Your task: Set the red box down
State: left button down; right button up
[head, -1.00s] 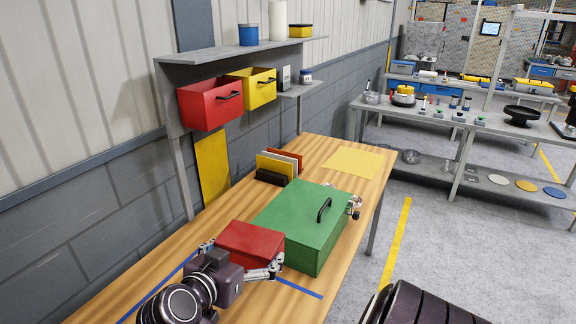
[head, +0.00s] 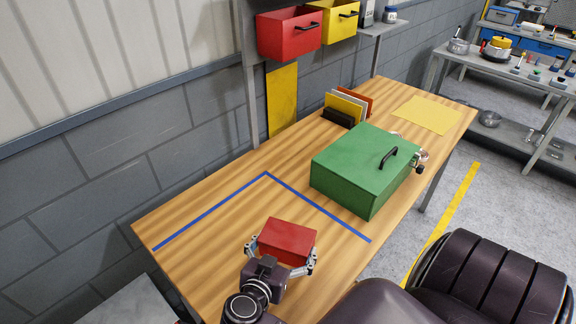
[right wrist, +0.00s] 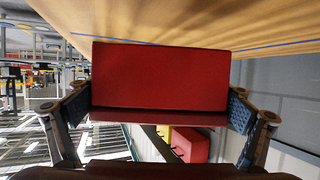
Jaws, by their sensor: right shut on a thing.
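The red box (head: 288,236) is between the two fingers of my right gripper (head: 281,256) in the head view. The right gripper is shut on its two sides. In the right wrist view the red box (right wrist: 160,76) fills the middle, with a finger against each end. The box appears over the front part of the wooden table (head: 215,250), inside the corner marked by blue tape (head: 267,174). I cannot tell whether its underside touches the table. My left gripper is not in view.
A green box (head: 350,165) with a black handle stands right of the tape. Behind it are a file rack (head: 338,118) and a yellow sheet (head: 427,114). Red (head: 290,35) and yellow (head: 340,20) bins hang above. The taped area left of the red box is bare.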

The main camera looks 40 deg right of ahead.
jog(key=shift+w+f, duration=0.1)
jog(key=shift+f, duration=3.05)
jog(key=o, duration=1)
jog(key=shift+f, duration=0.15)
